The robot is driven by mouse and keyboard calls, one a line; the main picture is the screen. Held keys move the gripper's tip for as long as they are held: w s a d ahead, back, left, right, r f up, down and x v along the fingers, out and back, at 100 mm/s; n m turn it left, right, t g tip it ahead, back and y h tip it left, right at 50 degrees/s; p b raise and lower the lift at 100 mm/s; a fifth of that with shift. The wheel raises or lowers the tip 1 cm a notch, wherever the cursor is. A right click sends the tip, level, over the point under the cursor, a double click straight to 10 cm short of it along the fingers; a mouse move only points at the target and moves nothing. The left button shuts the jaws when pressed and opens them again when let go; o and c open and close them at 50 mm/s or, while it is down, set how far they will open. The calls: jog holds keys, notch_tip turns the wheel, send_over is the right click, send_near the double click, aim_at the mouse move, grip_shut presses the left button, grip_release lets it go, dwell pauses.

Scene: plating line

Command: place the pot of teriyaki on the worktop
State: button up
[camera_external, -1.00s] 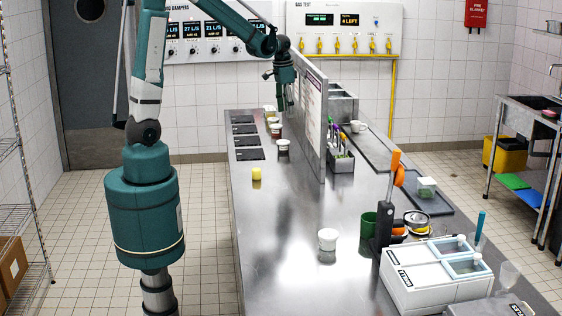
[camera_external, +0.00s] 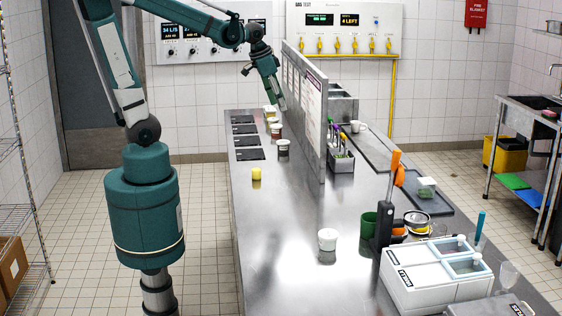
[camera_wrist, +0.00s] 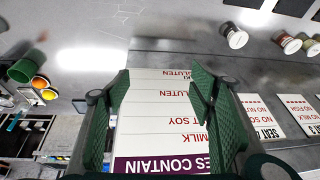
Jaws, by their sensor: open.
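Several small pots with pale tops stand in a row on the steel worktop (camera_external: 290,205), left of the upright divider. The nearest pot of the row (camera_external: 283,148) has a dark body; it also shows at the upper right in the wrist view (camera_wrist: 235,36). No label is readable, so I cannot tell which pot is teriyaki. My gripper (camera_external: 281,106) is above the far part of the worktop, close to the row, tilted. In the wrist view my gripper (camera_wrist: 160,84) is open and empty, with allergen cards beyond its fingers.
The divider (camera_external: 318,125) stands close to the right of my gripper. A yellow pot (camera_external: 256,174) and a white tub (camera_external: 327,240) stand nearer. Dark panels (camera_external: 247,142) lie along the left edge. A white dispenser (camera_external: 435,278) is at front right.

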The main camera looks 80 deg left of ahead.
jog(key=s+d+t+h, duration=0.1)
jog(key=s+d+t, duration=0.2)
jog(key=s+d, duration=0.8)
jog(key=shift+s+d+r+m, duration=0.3)
jog(key=shift+d+m, duration=0.1)
jog(key=shift+d, duration=1.35)
jog(key=shift+f, duration=0.15)
